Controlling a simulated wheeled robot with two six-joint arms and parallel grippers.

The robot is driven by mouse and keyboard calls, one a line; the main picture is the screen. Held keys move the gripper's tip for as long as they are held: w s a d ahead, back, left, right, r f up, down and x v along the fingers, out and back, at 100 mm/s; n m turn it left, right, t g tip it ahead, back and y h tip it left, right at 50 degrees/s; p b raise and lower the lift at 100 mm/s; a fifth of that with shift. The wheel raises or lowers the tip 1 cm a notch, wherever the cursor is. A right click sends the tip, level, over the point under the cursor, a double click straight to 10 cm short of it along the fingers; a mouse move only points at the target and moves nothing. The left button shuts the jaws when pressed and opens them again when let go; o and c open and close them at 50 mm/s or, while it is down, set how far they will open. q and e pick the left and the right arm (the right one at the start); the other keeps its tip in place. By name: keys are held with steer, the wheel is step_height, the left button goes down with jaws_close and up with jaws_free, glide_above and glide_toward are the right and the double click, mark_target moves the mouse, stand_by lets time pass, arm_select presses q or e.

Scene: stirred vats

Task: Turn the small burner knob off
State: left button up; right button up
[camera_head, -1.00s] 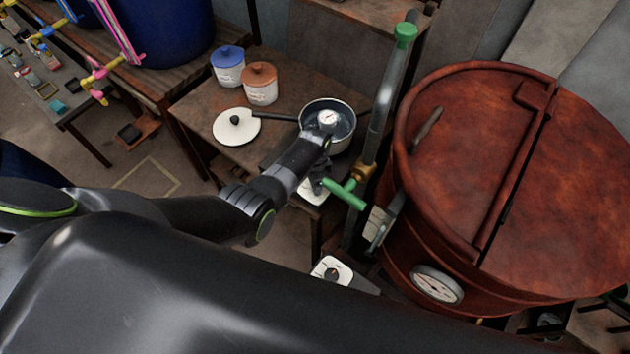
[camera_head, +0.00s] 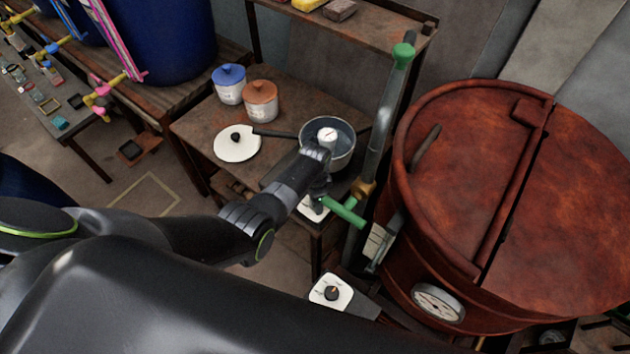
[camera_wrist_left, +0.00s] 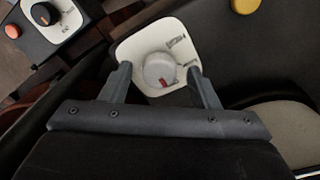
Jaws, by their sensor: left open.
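The small burner knob (camera_wrist_left: 160,70) is pale grey with a red mark and sits on a white plate (camera_wrist_left: 140,45) with small lettering I cannot read. The red mark points down in the left wrist view. In the head view its white plate (camera_head: 313,208) shows at the front of the small table, and the knob is mostly hidden by my gripper. My left gripper (camera_wrist_left: 160,72) is open, with one finger on each side of the knob in the wrist view. I cannot tell whether the fingers touch it. My right gripper is not in view.
A pan (camera_head: 343,150) with a dial in it stands behind my gripper. A green-handled valve (camera_head: 343,211) is close on the right, beside the rusty vat (camera_head: 480,170). A second, black knob (camera_head: 331,293) with an orange mark is nearer me.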

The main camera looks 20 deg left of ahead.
arm_select(q)
step_height(320, 180, up, 17)
steer(key=shift+w+a, duration=0.2)
steer(key=shift+w, duration=0.05)
stand_by(0.4)
steer(key=shift+f, duration=0.1)
